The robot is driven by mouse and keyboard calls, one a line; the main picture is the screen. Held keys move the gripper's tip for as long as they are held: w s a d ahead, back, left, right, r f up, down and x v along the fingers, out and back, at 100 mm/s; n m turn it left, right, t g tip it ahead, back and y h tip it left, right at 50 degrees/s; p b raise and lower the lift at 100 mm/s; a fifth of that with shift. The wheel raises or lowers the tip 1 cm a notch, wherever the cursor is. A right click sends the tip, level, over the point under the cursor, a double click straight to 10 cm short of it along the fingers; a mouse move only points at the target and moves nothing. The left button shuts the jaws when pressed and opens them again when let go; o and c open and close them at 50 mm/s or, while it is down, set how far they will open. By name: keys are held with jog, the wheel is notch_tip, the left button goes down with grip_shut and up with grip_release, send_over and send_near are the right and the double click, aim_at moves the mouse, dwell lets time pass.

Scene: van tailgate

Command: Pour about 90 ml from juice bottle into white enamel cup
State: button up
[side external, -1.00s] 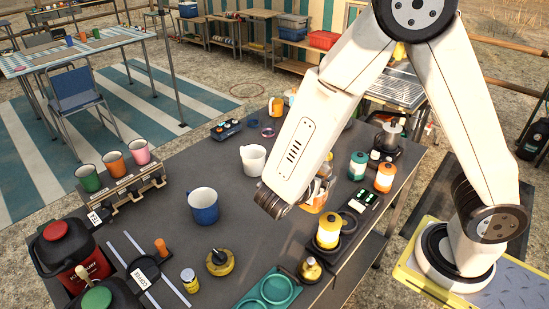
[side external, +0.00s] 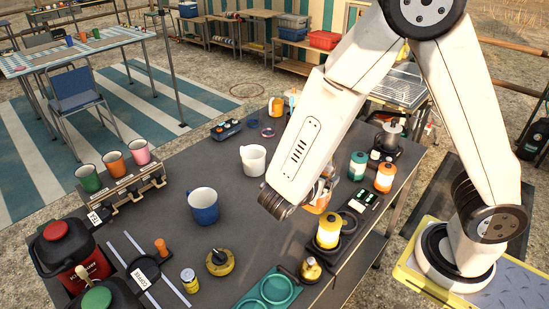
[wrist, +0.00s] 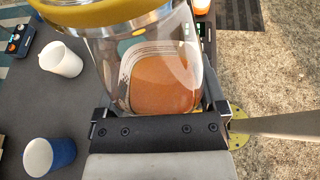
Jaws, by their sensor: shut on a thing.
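My gripper (wrist: 160,118) is shut on the juice bottle (wrist: 165,75), a clear bottle with orange juice inside and a yellow and silver band at the top of the wrist view. In the side external view a little orange of the bottle (side external: 321,199) shows behind my arm, which hides most of it and the jaws. The white enamel cup (side external: 253,160) stands upright on the dark table, left of my arm. It also shows in the wrist view (wrist: 61,60), left of the bottle and apart from it. I cannot tell its contents.
A blue cup (side external: 203,206) stands nearer the front, left of my wrist. A yellow-and-white canister (side external: 328,231) stands close to the right. A rack with several coloured cups (side external: 121,190) is at the left. Bare table lies between the blue and white cups.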

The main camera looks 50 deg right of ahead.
jog(key=shift+w, duration=0.1)
jog(key=w+d+f+n+t+y, duration=0.2)
jog(key=w+d+f+n+t, duration=0.2)
jog(key=w+d, duration=0.5)
jog(key=w+d+f+n+t+y, duration=0.3)
jog(key=w+d+f+n+t, duration=0.2)
jog(key=w, duration=0.9)
jog(key=shift+d+f, duration=1.25)
jog(key=shift+d, duration=0.95)
jog(key=shift+w, duration=0.1)
jog(key=shift+r+n, duration=0.1)
jog(key=shift+n, duration=0.2)
